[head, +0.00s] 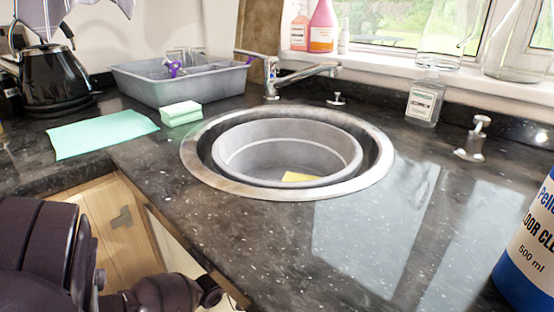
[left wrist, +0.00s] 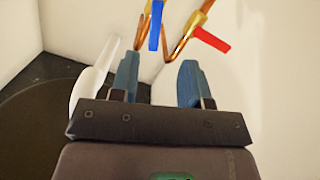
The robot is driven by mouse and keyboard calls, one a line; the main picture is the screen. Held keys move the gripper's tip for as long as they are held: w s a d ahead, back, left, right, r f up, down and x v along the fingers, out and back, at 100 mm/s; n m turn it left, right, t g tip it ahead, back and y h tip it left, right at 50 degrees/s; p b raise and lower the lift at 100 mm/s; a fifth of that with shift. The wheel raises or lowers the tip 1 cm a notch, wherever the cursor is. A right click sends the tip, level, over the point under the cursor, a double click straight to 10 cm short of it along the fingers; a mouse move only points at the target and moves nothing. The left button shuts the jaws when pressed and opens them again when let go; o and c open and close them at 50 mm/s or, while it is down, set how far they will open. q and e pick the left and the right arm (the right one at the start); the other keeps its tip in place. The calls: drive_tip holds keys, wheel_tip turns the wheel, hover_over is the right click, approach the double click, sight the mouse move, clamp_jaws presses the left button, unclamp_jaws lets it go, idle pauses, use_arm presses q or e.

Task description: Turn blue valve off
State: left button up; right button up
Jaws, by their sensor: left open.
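In the left wrist view, the blue valve handle (left wrist: 155,26) stands upright on a copper pipe (left wrist: 142,28) at the top centre. It appears ahead of my left gripper (left wrist: 159,66), between the lines of its two fingers and apart from them. The gripper's blue-grey fingers are spread, with nothing between them. A red valve handle (left wrist: 211,40) sits slanted on another copper pipe (left wrist: 183,40) to the right, beyond the right finger. In the head view, my left arm reaches down at the lower left beside the counter; its gripper is hidden there. My right gripper is not in view.
A white object (left wrist: 92,90) stands close beside the left finger, with pale walls around. Above, the dark counter (head: 270,240) holds a sink (head: 190,155), a grey basin (head: 150,90), a black kettle (head: 55,75) and a blue-and-white bottle (head: 525,280).

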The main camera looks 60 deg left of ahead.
use_arm(q)
drive_tip(key=shift+n+t+y, duration=0.4)
drive_tip(key=shift+t+y, duration=0.1)
drive_tip(key=shift+t, duration=0.2)
drive_tip(key=shift+r+b+x, duration=0.35)
drive_tip(key=shift+b+x, duration=0.2)
drive_tip(key=shift+x, duration=1.25)
drive_tip(key=shift+r+b+x, duration=0.35)
drive_tip(key=shift+b+x, duration=0.15)
drive_tip(key=shift+x, duration=1.35)
drive_tip(key=shift+r+b+x, duration=0.35)
drive_tip(key=shift+b+x, duration=0.2)
drive_tip(key=shift+x, duration=1.25)
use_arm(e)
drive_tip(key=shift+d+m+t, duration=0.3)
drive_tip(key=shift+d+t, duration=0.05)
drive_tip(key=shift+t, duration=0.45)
use_arm(q)
drive_tip(key=shift+a, duration=0.1)
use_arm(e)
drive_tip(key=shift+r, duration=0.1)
use_arm(q)
clamp_jaws()
